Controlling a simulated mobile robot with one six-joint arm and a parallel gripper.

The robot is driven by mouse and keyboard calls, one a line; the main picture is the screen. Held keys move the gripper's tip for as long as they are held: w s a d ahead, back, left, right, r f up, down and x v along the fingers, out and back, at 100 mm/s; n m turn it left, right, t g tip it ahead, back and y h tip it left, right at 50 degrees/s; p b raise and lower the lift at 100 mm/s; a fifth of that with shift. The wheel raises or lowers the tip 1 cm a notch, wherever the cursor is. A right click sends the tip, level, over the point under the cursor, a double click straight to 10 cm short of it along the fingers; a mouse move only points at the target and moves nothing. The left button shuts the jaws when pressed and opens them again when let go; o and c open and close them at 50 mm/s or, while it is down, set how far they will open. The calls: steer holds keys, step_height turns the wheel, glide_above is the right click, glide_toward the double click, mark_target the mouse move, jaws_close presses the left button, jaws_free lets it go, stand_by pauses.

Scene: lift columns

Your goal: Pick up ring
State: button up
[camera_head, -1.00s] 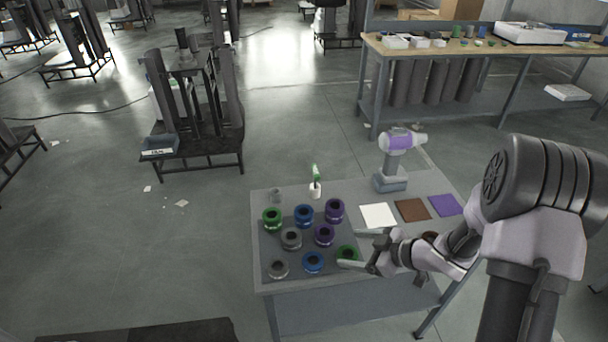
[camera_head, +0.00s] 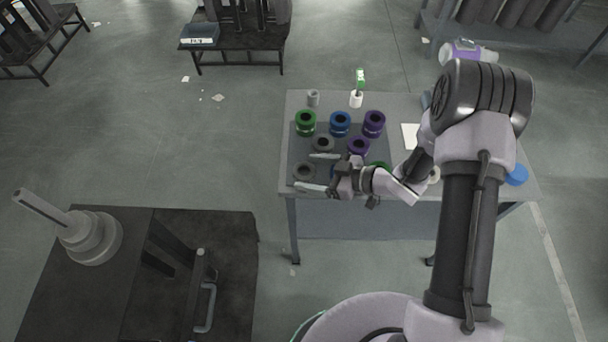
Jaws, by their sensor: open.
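Several rings stand on a grey mat on the table. The back row has a green ring (camera_head: 305,123), a blue ring (camera_head: 340,124) and a purple ring (camera_head: 374,123). The middle row has a grey ring (camera_head: 323,144) and a purple ring (camera_head: 358,147). In the front row, a grey ring (camera_head: 304,173) is at the left; the blue ring there is mostly hidden by my gripper, and a green ring (camera_head: 380,165) is partly covered by my arm. My gripper (camera_head: 317,171) is open and empty, its fingers pointing left, beside the front grey ring. Its height above the mat is unclear.
A white cup with a green-topped item (camera_head: 356,97) and a small grey cup (camera_head: 313,98) stand at the table's back. A white square (camera_head: 411,136) lies right of the mat. A dark bench with a stepped grey post (camera_head: 90,238) is at the lower left.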

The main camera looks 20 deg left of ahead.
steer(key=shift+w+a+f, duration=0.1)
steer(key=shift+a+f, duration=0.1)
steer(key=shift+a, duration=0.25)
steer(key=c, duration=1.5)
steer(key=shift+d+r, duration=0.1)
steer(key=shift+r, duration=0.1)
